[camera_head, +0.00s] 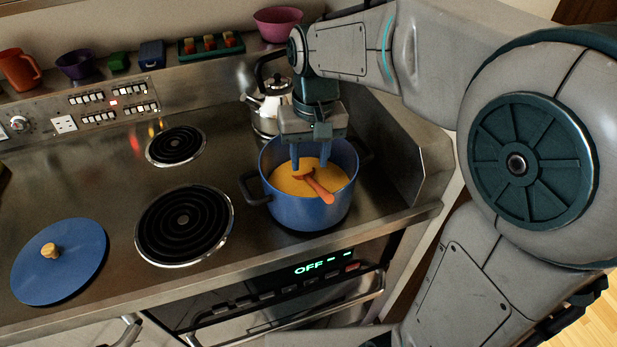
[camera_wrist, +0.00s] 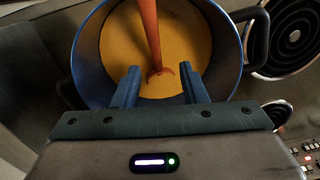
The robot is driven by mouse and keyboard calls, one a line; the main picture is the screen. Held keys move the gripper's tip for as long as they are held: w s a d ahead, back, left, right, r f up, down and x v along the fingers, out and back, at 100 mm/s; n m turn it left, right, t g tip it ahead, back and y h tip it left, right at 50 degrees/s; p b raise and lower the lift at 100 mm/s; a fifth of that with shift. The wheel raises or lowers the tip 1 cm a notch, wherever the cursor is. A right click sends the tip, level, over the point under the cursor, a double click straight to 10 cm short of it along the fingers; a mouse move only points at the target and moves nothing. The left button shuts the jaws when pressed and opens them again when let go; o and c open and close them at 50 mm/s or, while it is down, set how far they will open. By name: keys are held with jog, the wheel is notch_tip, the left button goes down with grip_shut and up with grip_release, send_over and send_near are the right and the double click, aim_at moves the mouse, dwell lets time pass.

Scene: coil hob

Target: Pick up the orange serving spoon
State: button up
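The orange serving spoon (camera_head: 319,188) stands in a blue pot (camera_head: 309,212) of yellow-orange soup, tilted, with its handle toward the pot's front right. In the wrist view the spoon (camera_wrist: 150,35) runs from the top edge down into the soup, and its lower end is partly sunk. My gripper (camera_head: 309,164) is above the pot's opening, pointing down, with its fingers apart. In the wrist view my gripper (camera_wrist: 157,84) is open, and the spoon's lower end shows between the two blue fingers. I cannot tell whether a finger touches the spoon.
A silver kettle (camera_head: 268,107) stands just behind the pot. A blue lid (camera_head: 60,270) lies at the left front. Two bare coil burners, front (camera_head: 184,225) and rear (camera_head: 176,146), are left of the pot. Bowls, including a pink one (camera_head: 278,24), and a mug (camera_head: 20,70) line the back ledge.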

aim_at(310, 178)
notch_tip(310, 178, down, 7)
jog(key=shift+w+f, duration=0.15)
jog(key=shift+f, duration=0.05)
grip_shut()
dwell(0.3)
